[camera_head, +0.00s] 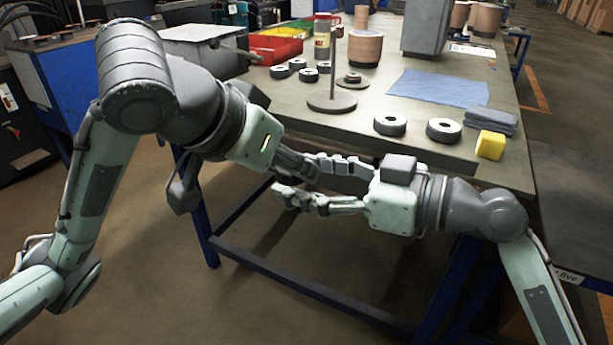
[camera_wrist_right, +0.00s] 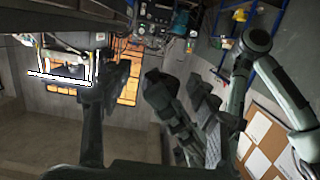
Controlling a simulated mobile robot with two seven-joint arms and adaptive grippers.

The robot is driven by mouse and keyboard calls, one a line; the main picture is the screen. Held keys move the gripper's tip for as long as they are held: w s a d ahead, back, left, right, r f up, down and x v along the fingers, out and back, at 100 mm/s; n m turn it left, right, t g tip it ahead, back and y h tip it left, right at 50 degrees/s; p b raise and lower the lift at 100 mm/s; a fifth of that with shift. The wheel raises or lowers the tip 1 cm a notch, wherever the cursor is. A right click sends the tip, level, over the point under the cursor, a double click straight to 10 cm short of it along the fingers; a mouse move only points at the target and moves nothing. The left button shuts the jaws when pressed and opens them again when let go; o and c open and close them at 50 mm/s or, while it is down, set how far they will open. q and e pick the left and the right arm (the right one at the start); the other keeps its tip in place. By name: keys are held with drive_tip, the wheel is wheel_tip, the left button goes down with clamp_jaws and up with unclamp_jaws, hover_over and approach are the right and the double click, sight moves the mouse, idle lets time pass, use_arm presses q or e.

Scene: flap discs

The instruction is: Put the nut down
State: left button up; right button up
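I cannot make out a nut for certain. A small dark disc with a raised knob (camera_head: 352,80) lies on the grey table (camera_head: 350,125) behind an upright post on a round base (camera_head: 332,101); it may be the nut. My right gripper (camera_head: 296,177) is in front of the table's front edge, pointing left, its two fingers apart. The right wrist view shows these fingers (camera_wrist_right: 180,88) with a gap and nothing visible between them. My left gripper (camera_head: 298,163) comes in from the left close to the right fingers; its fingertips are partly hidden and overlap them in the head view.
Several ring-shaped discs (camera_head: 390,124) lie on the table. A blue cloth (camera_head: 437,88), folded grey cloths (camera_head: 490,121) and a yellow block (camera_head: 490,145) are to the right. A red bin (camera_head: 275,49), a copper-coloured cylinder (camera_head: 365,48) and a grey box (camera_head: 427,28) stand behind.

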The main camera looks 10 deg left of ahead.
drive_tip(key=c, duration=1)
use_arm(q)
drive_tip(key=o, duration=1.2)
use_arm(e)
drive_tip(key=shift+c, duration=0.8)
use_arm(q)
drive_tip(key=shift+o, duration=0.2)
drive_tip(key=shift+r, duration=0.15)
